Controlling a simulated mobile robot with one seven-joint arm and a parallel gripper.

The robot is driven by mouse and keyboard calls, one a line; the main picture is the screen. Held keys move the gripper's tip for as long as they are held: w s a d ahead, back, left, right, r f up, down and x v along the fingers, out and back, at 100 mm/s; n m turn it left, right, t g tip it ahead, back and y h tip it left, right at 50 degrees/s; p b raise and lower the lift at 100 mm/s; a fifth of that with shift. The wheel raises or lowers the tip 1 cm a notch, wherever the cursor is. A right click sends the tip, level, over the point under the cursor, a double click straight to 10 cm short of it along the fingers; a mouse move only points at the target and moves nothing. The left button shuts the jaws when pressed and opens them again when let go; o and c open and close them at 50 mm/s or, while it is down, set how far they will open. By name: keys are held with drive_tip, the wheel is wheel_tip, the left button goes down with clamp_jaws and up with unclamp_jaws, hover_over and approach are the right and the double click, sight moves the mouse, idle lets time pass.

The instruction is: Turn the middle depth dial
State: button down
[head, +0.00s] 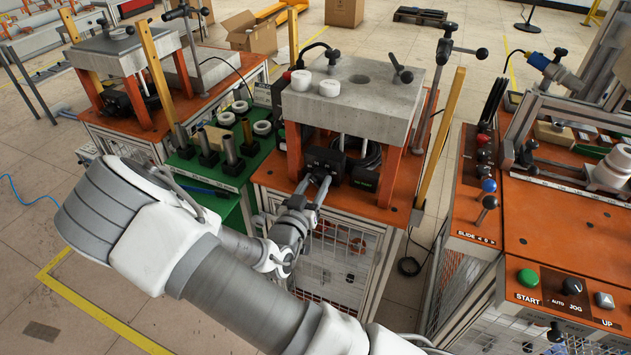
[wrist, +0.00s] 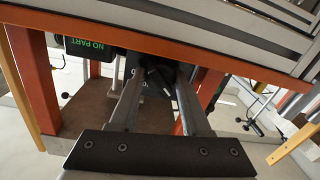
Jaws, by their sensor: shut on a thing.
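The middle depth dial (wrist: 158,76) is a small black knob on a dark box under the thick grey top of the middle heater station. In the wrist view it sits between the tips of my gripper (wrist: 161,78), whose two grey fingers close on its sides. In the head view my gripper (head: 316,184) reaches in at the front of the black box (head: 322,159), between the orange legs. There the fingers hide the dial, and any pointer setting cannot be read.
A display box reading NO PART (wrist: 88,48) is beside the dial. Orange legs (wrist: 36,85) flank the dial area, and the grey top (head: 350,100) overhangs it. A green tray (head: 220,165) with cylinders and rings stands left. A control panel (head: 565,295) with buttons stands right.

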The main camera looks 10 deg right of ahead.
drive_tip(key=shift+n+p, duration=0.55)
drive_tip(key=shift+n, duration=1.35)
drive_tip(key=shift+c, duration=1.8)
unclamp_jaws()
drive_tip(key=v, duration=1.7)
drive_tip(key=shift+s+a+r+p, duration=0.15)
drive_tip(key=shift+a+r+p, duration=0.05)
drive_tip(key=shift+p, duration=0.1)
